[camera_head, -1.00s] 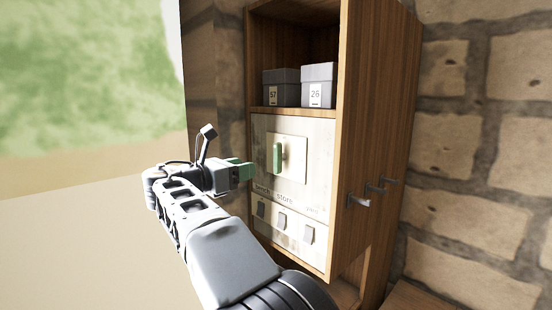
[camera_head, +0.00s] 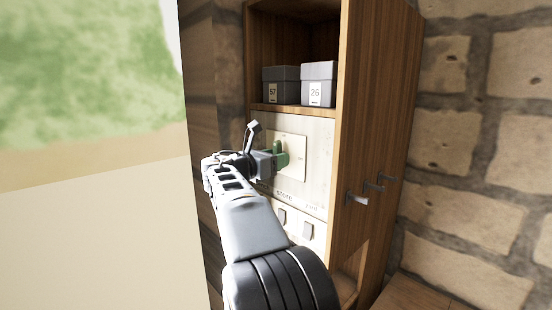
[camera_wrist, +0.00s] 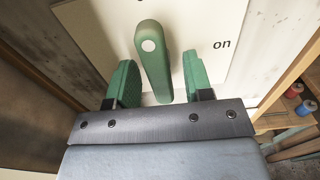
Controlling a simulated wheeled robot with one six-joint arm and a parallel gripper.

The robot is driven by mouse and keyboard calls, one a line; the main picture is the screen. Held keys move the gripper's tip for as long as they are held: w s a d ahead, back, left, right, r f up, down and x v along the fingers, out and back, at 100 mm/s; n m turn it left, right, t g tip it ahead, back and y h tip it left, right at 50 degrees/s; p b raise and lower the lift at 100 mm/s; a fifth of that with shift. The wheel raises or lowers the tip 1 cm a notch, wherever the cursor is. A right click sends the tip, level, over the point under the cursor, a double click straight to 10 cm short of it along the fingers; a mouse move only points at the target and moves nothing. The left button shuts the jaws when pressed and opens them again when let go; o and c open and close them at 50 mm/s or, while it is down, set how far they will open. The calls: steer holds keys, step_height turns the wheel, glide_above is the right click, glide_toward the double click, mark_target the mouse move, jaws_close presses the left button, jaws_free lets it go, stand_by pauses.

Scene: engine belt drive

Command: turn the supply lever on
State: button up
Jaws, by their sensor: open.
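The supply lever (camera_wrist: 153,62) is a green handle with a white dot near its top end, on a pale plate (camera_wrist: 215,18) marked "on" at its right. In the wrist view it stands nearly upright, tilted slightly. My gripper (camera_wrist: 158,82) is open, with one green finger on each side of the lever; small gaps show on both sides. In the head view my gripper (camera_head: 280,160) is at the plate (camera_head: 298,158) on the cabinet front and hides most of the lever.
The wooden cabinet (camera_head: 372,150) has grey boxes labelled 57 (camera_head: 281,88) and 26 (camera_head: 317,88) on the shelf above the panel. Small switches (camera_head: 307,231) sit below. Metal hooks (camera_head: 357,199) stick out of its right side. Spools (camera_wrist: 298,91) show at right in the wrist view.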

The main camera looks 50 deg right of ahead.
steer(key=shift+c, duration=0.3)
steer(key=c, duration=0.7)
steer(key=shift+d, duration=0.1)
jaws_close()
